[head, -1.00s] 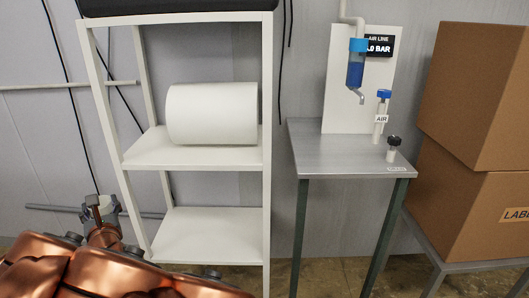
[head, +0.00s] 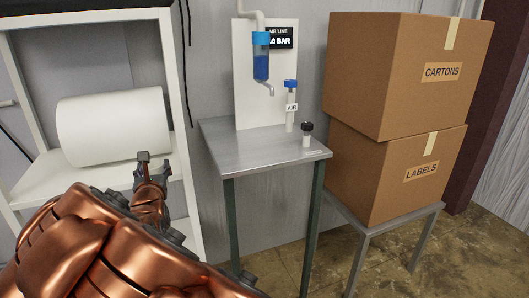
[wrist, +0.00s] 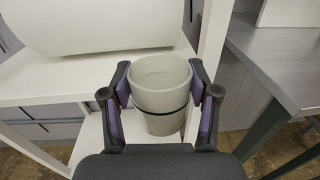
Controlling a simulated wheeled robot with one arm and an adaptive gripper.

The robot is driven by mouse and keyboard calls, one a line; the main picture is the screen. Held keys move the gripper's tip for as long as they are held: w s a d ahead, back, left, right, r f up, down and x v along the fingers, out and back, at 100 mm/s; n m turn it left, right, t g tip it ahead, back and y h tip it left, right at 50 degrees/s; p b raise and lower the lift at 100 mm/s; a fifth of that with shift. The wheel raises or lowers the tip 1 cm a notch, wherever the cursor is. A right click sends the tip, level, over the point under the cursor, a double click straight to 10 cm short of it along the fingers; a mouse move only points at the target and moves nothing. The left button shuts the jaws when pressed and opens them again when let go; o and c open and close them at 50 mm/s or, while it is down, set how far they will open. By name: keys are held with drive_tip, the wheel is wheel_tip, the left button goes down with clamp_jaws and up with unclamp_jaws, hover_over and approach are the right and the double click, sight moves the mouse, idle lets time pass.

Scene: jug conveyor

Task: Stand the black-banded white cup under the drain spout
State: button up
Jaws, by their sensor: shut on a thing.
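The white cup (wrist: 162,85) with a thin black band sits upright between the fingers of my gripper (wrist: 163,97) in the wrist view. The gripper is shut on it, and the cup looks empty. In the head view my gripper (head: 150,165) is in front of the white shelf, left of the metal table, and the cup is hidden there. The drain spout (head: 271,91) is a short bent pipe below a blue-filled filter bowl (head: 261,66). It hangs above the back of the metal table (head: 240,143), to the right of and apart from my gripper.
A blue-capped AIR valve (head: 291,100) and a black-knobbed post (head: 307,132) stand on the table, right of the spout. The tabletop below the spout looks clear. Stacked cartons (head: 400,75) stand to the right. A white roll (head: 115,128) lies on the shelf (head: 35,185).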

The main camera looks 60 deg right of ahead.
drive_tip(key=s+d+r+m+g+h+b, duration=0.1)
drive_tip(key=s+d+r+m+g+h, duration=0.25)
drive_tip(key=s+d, duration=0.75)
drive_tip(key=s+d+r+m+g+h+b, duration=0.1)
drive_tip(key=s+d+r+m+g+h, duration=0.2)
drive_tip(key=s+d, duration=0.85)
drive_tip(key=shift+g+y, duration=0.35)
drive_tip(key=shift+g, duration=0.3)
drive_tip(key=shift+w+a+f+p+x, duration=0.15)
drive_tip(key=shift+w+f+p+x, duration=0.25)
drive_tip(key=shift+x, duration=2.3)
drive_tip(key=shift+w+a+f+p+x, duration=0.25)
drive_tip(key=shift+w+p+x, duration=0.2)
drive_tip(key=shift+x, duration=2.25)
drive_tip(key=shift+w+a+f+p+x, duration=0.1)
drive_tip(key=shift+w+f+p+x, duration=0.35)
drive_tip(key=shift+x, duration=2.25)
drive_tip(key=shift+f, duration=1.65)
drive_tip(key=shift+f, duration=0.2)
drive_tip(key=o, duration=1)
drive_tip(key=shift+o, duration=0.2)
drive_tip(key=shift+r, duration=0.1)
